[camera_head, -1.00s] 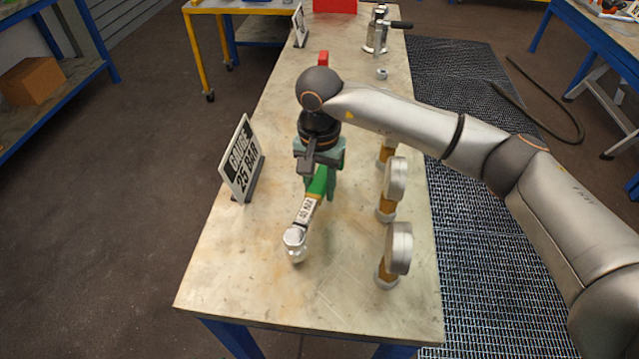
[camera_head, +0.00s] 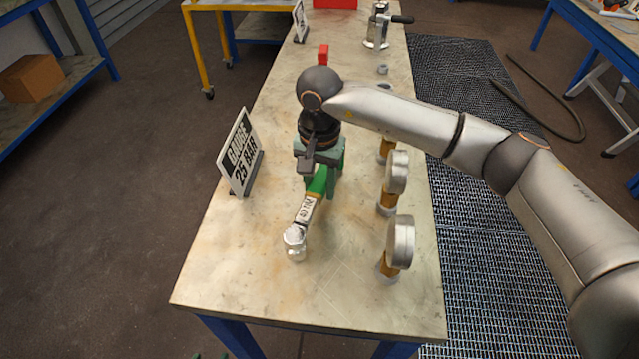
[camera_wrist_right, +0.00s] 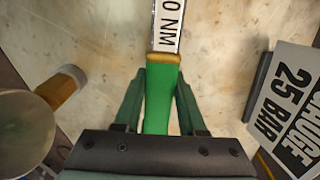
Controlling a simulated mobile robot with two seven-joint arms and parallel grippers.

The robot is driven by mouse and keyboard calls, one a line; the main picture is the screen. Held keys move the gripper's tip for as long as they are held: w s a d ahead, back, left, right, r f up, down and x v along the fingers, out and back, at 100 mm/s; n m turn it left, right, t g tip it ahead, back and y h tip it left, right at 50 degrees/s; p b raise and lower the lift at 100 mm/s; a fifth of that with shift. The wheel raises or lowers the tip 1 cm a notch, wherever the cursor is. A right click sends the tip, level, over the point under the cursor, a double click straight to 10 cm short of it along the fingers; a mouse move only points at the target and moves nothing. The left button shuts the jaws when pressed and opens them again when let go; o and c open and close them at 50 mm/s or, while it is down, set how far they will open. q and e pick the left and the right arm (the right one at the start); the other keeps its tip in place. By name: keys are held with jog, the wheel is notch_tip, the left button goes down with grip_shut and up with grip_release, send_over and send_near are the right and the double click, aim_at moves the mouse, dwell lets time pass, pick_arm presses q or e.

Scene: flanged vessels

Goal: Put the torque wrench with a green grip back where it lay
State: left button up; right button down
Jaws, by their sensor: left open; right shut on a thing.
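The torque wrench has a green grip (camera_head: 317,184) and a silver head (camera_head: 295,240), with a white label between them. My right gripper (camera_head: 322,188) is shut on the green grip, with the head pointing toward the near end of the table. In the right wrist view the green grip (camera_wrist_right: 162,95) lies between the two fingers, and the label reads "0 NM". I cannot tell whether the wrench touches the tabletop (camera_head: 260,290). Two green fingertips of my left gripper (camera_head: 210,356) show apart at the bottom edge, beside the table; nothing shows between them.
A sign reading "GAUGE 25 BAR" (camera_head: 241,155) stands at the table's left edge. Several gauges with brass stems (camera_head: 401,243) stand along the right side. A small red object (camera_head: 323,54) and a silver vessel (camera_head: 378,28) are farther back. The near tabletop is clear.

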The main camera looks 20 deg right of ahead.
jog(key=shift+f, duration=0.25)
jog(key=c, duration=0.8)
grip_release()
jog(key=shift+c, duration=0.2)
jog(key=o, duration=0.4)
jog(key=shift+o, duration=0.2)
jog(key=shift+f, duration=0.1)
